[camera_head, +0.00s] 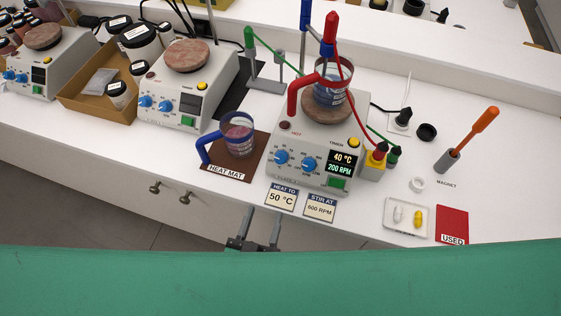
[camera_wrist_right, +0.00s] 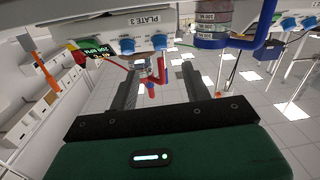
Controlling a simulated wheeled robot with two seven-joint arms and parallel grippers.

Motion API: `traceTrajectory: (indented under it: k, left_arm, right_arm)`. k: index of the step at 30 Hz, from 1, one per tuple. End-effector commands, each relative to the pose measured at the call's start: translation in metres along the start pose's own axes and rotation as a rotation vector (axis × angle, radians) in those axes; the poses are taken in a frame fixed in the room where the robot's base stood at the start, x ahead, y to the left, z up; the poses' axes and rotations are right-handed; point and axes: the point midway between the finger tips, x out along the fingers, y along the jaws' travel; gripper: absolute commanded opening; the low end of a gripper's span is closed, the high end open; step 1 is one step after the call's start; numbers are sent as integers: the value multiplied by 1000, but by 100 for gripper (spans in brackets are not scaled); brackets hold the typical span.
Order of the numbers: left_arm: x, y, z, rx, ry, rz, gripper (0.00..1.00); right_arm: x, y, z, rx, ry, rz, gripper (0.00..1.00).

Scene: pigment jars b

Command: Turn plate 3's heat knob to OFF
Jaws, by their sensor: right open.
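Plate 3 (camera_head: 322,140) is a pale hot plate with two blue knobs, a display reading 40 °C and 200 RPM, and a red HOT light. Its left knob (camera_head: 281,158) appears to be the heat knob; the other knob (camera_head: 309,164) sits beside the display. In the right wrist view the PLATE 3 label (camera_wrist_right: 158,20) and the knob (camera_wrist_right: 160,41) show near the top. My right gripper (camera_head: 264,213) is open and empty by the bench's front edge, below and apart from the knobs. Its fingers (camera_wrist_right: 160,78) point toward the plate's front. My left gripper is out of view.
A beaker (camera_head: 333,90) stands on the plate, with a red handle and clamp stand. A blue-handled beaker (camera_head: 238,138) is on the brown heat mat (camera_head: 222,168), left of the plate.

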Motion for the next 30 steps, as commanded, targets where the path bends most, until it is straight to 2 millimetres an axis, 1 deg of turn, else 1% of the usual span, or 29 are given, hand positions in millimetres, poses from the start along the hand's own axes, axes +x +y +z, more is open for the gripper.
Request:
traceTrajectory:
  k: [1,3,5,8,11,15,21,25,30]
  left_arm:
    - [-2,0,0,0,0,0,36]
    - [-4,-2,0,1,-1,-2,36]
    - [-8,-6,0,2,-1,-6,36]
    - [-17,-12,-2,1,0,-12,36]
    - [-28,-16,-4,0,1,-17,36]
    - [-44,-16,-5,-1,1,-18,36]
    - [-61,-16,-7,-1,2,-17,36]
    - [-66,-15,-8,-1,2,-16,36]
    - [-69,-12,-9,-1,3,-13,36]
  right_arm:
    - [0,1,-8,16,14,7,49]
    - [3,2,-14,27,25,13,49]
    - [8,2,-16,29,28,14,49]
    - [24,3,-18,27,28,14,49]
    - [45,3,-20,24,28,14,49]
    - [76,3,-20,23,27,13,49]
    - [113,4,-19,23,25,12,49]
    - [127,3,-18,23,25,11,49]
    - [136,4,-15,24,23,12,49]
